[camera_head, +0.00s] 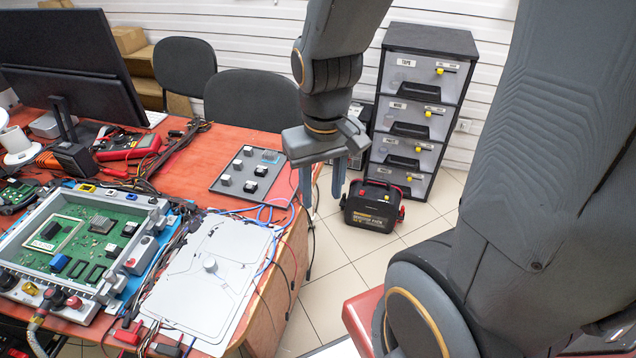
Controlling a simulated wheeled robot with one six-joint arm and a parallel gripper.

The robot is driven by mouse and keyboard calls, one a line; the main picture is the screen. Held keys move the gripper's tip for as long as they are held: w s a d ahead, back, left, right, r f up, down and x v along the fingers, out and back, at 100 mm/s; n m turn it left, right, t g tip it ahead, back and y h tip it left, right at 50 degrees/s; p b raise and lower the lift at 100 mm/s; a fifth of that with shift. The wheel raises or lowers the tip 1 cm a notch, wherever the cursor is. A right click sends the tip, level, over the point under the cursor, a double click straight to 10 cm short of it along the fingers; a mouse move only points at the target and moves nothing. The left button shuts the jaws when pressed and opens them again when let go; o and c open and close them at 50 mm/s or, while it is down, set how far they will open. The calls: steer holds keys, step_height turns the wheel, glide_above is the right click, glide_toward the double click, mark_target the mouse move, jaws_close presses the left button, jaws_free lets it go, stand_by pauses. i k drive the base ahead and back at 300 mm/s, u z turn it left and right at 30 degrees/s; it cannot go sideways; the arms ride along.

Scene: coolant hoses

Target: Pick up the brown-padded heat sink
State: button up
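A dark flat tray (222,187) lies on the red-orange workbench and bears several small blocks that look like heat sinks. Most look pale or silver with dark parts; one at the tray's far right (270,156) looks bluish. They are too small to tell which one has a brown pad. My gripper (322,190) points down with two blue-grey fingers apart and nothing between them. In the picture it is right of the tray, past the bench's right edge and above the floor.
An open housing with a green circuit board (96,241) and a pale metal cover (205,285) lie on the bench, with loose cables around. A monitor (70,65) and two chairs (250,98) stand behind. A black-red power pack (371,207) and a drawer cabinet (415,105) stand on the floor.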

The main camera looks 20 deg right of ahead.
mark_target(102, 224)
steer(key=u, duration=1.3)
